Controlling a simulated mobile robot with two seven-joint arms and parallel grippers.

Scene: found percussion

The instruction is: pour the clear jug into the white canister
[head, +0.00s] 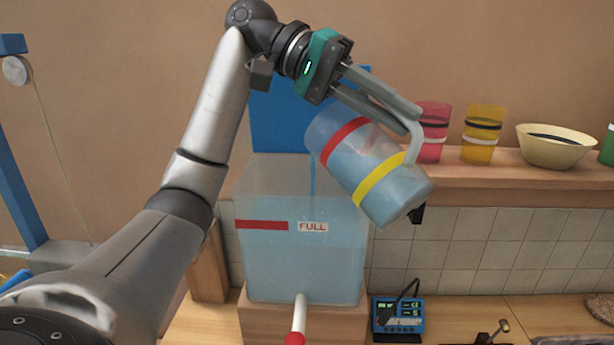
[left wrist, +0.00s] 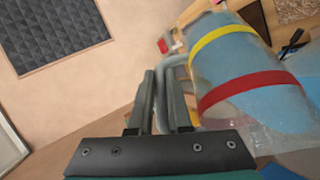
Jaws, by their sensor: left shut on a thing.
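My left gripper (head: 411,121) is shut on the jug's handle. The left wrist view also shows the jug (left wrist: 235,65) and handle beside the fingers. I cannot tell whether this tank is the white canister. My right gripper is not in view.
Red cup (head: 433,152), yellow cup (head: 480,155) and a cream bowl (head: 555,152) stand on a wooden shelf (head: 525,184) at right. A blue panel (head: 290,125) rises behind the tank. A blue meter (head: 398,330) sits on the counter, right of the tank's wooden block (head: 265,320).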

